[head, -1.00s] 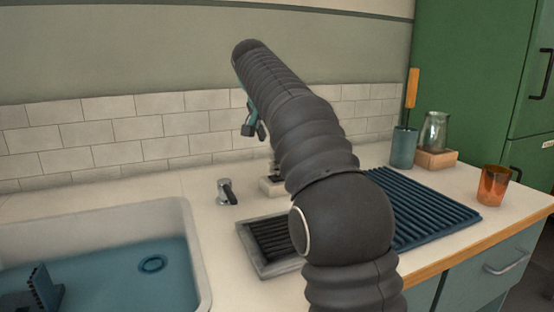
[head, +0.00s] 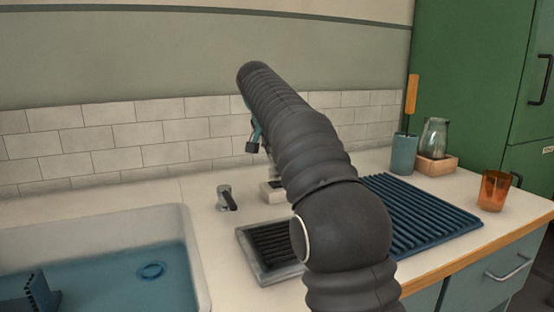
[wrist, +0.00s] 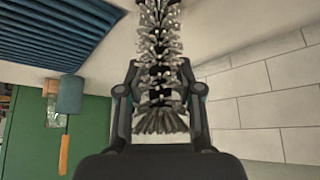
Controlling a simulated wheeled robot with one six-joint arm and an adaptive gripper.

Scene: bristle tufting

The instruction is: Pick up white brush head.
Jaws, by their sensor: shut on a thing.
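The white brush head (wrist: 158,48) fills the middle of the wrist view, with pale bristles around a dark core. It stands between the two fingers of my gripper (wrist: 160,95), which is shut on it. In the head view my gripper (head: 254,147) shows only in part at the left of my arm, above the counter near the tile wall. The arm hides the rest of it, and I cannot clearly make out the brush head there.
A pale block (head: 271,192) stands on the counter below my gripper. A grey tray (head: 262,273), a blue ribbed mat (head: 425,215), a blue cup (head: 403,155) with an orange-handled tool, a glass jar (head: 434,138) and an amber cup (head: 494,190) are around. The sink (head: 190,255) is left.

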